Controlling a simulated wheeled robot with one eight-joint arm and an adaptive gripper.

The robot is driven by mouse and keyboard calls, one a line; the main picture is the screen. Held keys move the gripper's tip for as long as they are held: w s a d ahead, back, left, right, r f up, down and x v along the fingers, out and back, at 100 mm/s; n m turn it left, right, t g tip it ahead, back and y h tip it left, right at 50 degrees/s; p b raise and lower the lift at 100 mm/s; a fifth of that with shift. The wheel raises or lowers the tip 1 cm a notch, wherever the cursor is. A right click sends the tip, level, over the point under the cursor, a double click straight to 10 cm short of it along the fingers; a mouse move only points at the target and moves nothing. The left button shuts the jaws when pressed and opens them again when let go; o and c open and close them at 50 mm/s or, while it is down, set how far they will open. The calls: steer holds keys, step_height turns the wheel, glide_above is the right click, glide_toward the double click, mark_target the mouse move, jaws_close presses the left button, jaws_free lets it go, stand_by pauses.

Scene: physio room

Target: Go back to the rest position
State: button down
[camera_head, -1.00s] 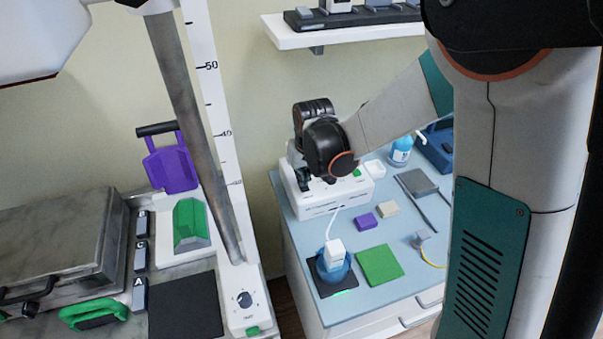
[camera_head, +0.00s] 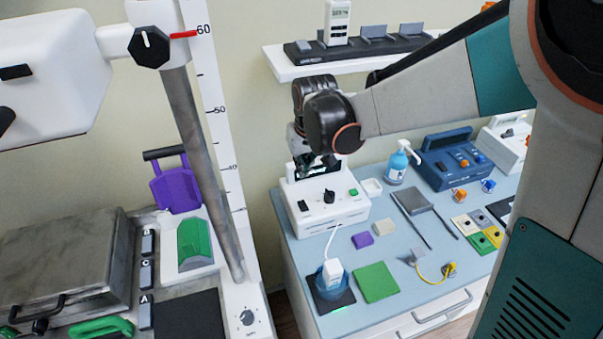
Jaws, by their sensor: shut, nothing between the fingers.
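My arm reaches in from the right, with its dark wrist over the back left of the blue-topped cabinet (camera_head: 345,268). My gripper (camera_head: 313,172) points down above the back edge of a white box (camera_head: 338,207) with a black knob and a green button. The fingers are small and dark, partly hidden by the wrist, and they hold nothing. I cannot tell whether the fingertips touch the box.
A shelf (camera_head: 300,68) with devices is on the wall behind the wrist. A blue pump bottle (camera_head: 398,165) and a blue device (camera_head: 447,160) stand to the right. A white ruled column (camera_head: 215,130) rises at left.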

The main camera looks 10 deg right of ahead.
steer(key=shift+v, duration=0.8)
steer(key=shift+w, duration=0.15)
